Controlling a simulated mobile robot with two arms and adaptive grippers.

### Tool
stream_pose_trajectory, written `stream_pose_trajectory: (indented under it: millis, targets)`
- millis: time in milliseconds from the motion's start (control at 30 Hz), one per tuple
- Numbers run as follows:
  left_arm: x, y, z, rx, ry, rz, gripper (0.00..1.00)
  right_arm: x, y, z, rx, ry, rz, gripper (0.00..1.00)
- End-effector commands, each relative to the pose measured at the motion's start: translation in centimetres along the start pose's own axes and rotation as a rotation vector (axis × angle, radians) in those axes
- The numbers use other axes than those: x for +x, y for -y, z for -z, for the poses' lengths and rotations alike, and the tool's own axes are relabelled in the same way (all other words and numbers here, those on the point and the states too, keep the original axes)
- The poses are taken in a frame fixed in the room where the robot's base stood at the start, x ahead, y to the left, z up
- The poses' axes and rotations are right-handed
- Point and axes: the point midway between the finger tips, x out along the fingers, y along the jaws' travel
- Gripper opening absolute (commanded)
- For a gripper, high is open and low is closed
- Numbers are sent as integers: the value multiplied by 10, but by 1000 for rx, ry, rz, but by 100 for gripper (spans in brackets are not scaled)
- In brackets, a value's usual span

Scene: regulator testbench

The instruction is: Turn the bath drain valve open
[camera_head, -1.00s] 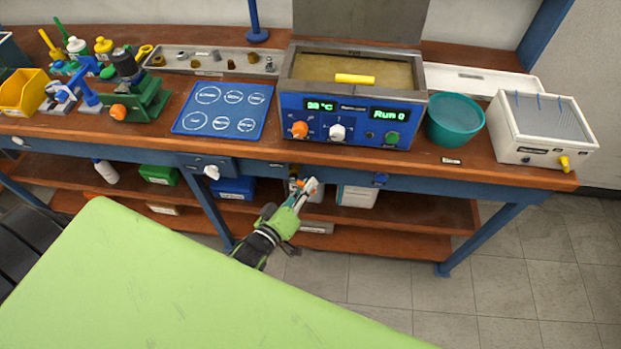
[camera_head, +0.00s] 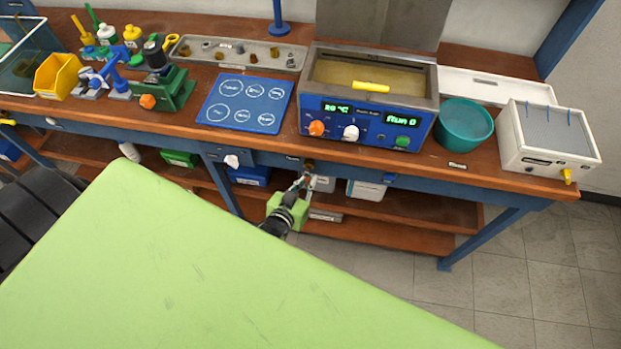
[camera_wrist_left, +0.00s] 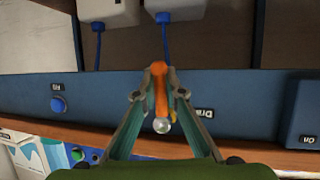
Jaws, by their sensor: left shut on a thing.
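The bath drain valve shows in the left wrist view as an orange lever handle (camera_wrist_left: 160,88) on the blue bench front, beside a partly hidden label beginning "Dra". A shiny round knob lies at the handle's lower end in the picture. My left gripper (camera_wrist_left: 160,75) is shut on the orange handle, with one fingertip on each side. In the head view my left gripper (camera_head: 302,181) is at the bench's front rail, below the blue water bath (camera_head: 365,125). The valve is too small there to judge its angle. My right gripper is not in view.
A blue knob (camera_wrist_left: 58,104) and a blue box marked "On" (camera_wrist_left: 305,112) flank the valve on the front panel. The lower shelf (camera_head: 400,205) holds several containers beneath the bench. A teal bowl (camera_head: 465,125) stands on the bench, right of the bath.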

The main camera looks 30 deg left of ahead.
Motion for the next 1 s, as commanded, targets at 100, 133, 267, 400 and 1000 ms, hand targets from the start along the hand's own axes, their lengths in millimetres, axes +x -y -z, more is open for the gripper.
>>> stream_pose_trajectory:
  millis: [100,133,267,400,1000]
  targets:
    - [-1,1,-1,28,8,12,0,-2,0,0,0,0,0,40]
    - [-1,1,-1,34,9,14,0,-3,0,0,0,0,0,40]
    - [-1,3,-1,48,12,20,0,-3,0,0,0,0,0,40]
    - [-1,3,-1,54,13,22,0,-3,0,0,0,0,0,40]
    - [-1,3,-1,51,11,21,28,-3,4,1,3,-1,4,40]
